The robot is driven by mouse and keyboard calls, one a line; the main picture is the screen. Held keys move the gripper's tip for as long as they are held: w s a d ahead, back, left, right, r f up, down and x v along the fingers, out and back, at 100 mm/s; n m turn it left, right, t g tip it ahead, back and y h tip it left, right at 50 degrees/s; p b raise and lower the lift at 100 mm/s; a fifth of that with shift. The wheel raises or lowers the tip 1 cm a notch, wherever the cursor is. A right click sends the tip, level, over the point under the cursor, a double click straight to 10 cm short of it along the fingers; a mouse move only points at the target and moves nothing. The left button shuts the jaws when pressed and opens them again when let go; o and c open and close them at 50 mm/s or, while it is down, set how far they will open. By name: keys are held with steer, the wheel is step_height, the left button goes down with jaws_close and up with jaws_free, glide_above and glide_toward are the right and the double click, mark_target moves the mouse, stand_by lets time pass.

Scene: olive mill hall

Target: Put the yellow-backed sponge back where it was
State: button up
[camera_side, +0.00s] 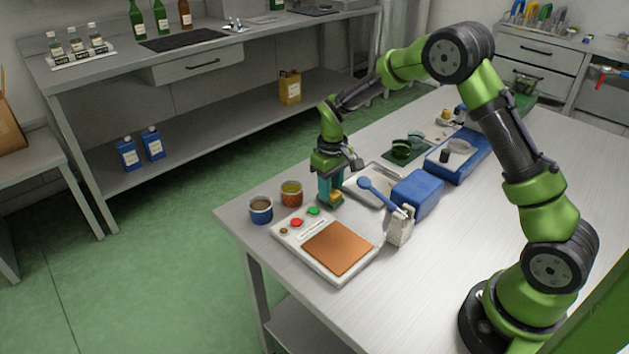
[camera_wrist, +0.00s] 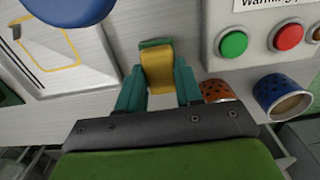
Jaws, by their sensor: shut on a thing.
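The yellow-backed sponge (camera_wrist: 157,68) shows in the wrist view, yellow with a dark green layer at its far edge. My gripper (camera_wrist: 160,88) is shut on it, one teal finger on each side. In the side view my gripper (camera_side: 330,192) points down near the table's far left edge, between the orange cup and a pale board; its fingers largely hide the sponge there. I cannot tell whether the sponge touches the table. The pale board (camera_side: 358,192) bears a yellow outline, seen at the left of the wrist view (camera_wrist: 50,62).
A button panel (camera_side: 290,240) with an orange-brown plate stands in front. A blue cup (camera_side: 261,212) and an orange cup (camera_side: 291,195) stand left of my gripper. A blue spoon (camera_side: 377,190), white holder (camera_side: 399,230) and blue box (camera_side: 417,193) stand to the right.

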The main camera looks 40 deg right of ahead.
steer(key=shift+f, duration=0.2)
steer(key=o, duration=1)
steer(key=shift+r, duration=0.15)
step_height(320, 180, up, 12)
steer(key=s+a+r+m+t+y, duration=0.1)
steer(key=s+a+r+m+t, duration=0.2)
steer(key=s+r, duration=0.7)
steer(key=s+a+m+t+y, duration=0.1)
steer(key=s+a+t, duration=0.3)
steer(key=s, duration=0.9)
steer(key=shift+s+r, duration=0.2)
steer(key=shift+r, duration=0.15)
